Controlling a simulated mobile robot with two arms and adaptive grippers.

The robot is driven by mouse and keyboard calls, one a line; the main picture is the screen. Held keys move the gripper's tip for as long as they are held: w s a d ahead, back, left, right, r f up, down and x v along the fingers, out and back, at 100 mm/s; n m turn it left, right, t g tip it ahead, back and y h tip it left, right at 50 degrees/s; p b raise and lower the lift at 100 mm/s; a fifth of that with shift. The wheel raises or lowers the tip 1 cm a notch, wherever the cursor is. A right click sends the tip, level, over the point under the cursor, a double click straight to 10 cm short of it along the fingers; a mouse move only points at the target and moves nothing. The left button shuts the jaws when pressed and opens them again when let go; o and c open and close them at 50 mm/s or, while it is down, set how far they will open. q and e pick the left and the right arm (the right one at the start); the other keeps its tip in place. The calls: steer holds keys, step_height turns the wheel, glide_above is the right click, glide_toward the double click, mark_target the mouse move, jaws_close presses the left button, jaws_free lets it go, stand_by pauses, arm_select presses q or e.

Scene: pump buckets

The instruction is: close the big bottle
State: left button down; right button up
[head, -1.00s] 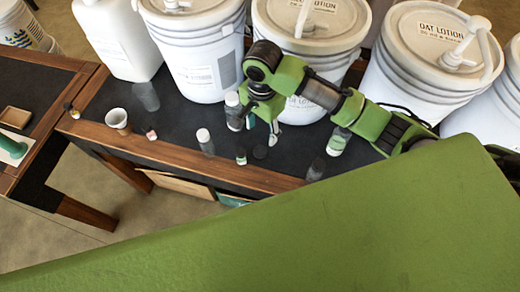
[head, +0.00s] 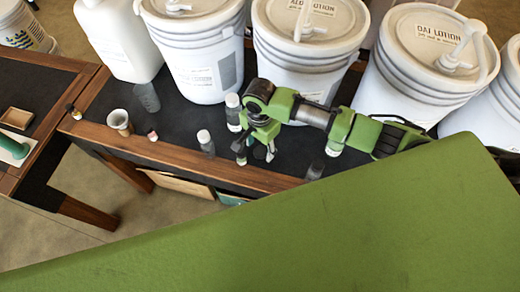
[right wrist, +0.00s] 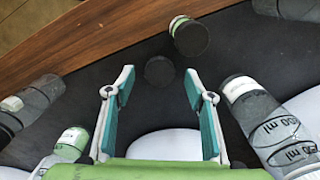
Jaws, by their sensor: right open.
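My right gripper (head: 256,154) is open and empty, pointing down above the table. In the right wrist view its fingertips (right wrist: 159,82) stand apart on either side of a flat dark disc (right wrist: 158,71), perhaps a lid, lying on the table beyond them. A tall clear bottle (right wrist: 262,120) with ml markings and a pale cap stands at the right there; it shows behind the gripper in the head view (head: 232,112). A grey clear bottle (right wrist: 35,98) is at the left. I cannot tell which is the big bottle. My left gripper is out of view.
A small green-labelled jar with a dark top (right wrist: 190,36) is close by the disc. A white-capped bottle (head: 205,142) and a cup (head: 119,122) stand to the left. Large white pump buckets (head: 300,45) line the back. The wooden front edge (head: 220,178) is near.

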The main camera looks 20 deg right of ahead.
mark_target(260, 151)
steer(key=shift+f, duration=0.7)
steer(key=c, duration=0.8)
steer(key=shift+o, duration=0.2)
step_height(260, 151, up, 10)
steer(key=shift+b, duration=0.35)
